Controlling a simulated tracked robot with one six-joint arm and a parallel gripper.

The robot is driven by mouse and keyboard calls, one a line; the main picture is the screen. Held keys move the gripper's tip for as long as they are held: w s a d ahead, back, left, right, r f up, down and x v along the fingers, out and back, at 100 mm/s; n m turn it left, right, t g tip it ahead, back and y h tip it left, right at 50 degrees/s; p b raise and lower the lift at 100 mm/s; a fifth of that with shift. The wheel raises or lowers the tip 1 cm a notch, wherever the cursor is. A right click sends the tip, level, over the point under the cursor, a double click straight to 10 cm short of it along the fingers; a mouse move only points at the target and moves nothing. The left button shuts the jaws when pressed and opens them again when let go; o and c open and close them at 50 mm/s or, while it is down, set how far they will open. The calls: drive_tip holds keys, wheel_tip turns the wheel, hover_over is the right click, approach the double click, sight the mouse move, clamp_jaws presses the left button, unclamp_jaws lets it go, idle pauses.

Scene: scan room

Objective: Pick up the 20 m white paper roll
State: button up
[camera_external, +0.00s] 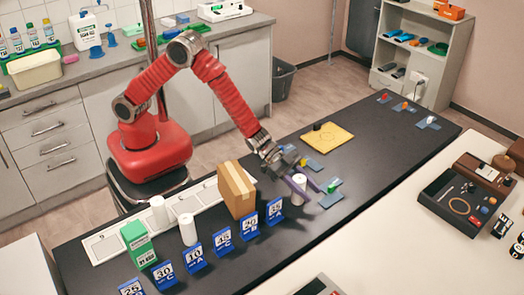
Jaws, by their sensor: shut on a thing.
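My gripper (303,184) is shut on a white paper roll (298,196), with its jaws on either side of it. The roll looks upright and low over the dark table; I cannot tell whether it touches the top. Two other white rolls stand at the left, one (158,211) beside the green box and one (188,230) behind the blue signs. A blue sign reading 20 (250,224) stands in a row of blue number signs, left of my gripper. No length mark is readable on the held roll.
A brown cardboard box (235,190) stands left of my gripper. A green and white box (138,244) is further left. Small blue pieces (330,199) lie right of the gripper, and a yellow board (327,137) lies behind.

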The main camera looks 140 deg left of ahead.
drive_tip(key=shift+r, duration=0.15)
wheel_tip(320, 180, up, 10)
idle(0.4)
drive_tip(key=shift+d, duration=0.1)
idle(0.4)
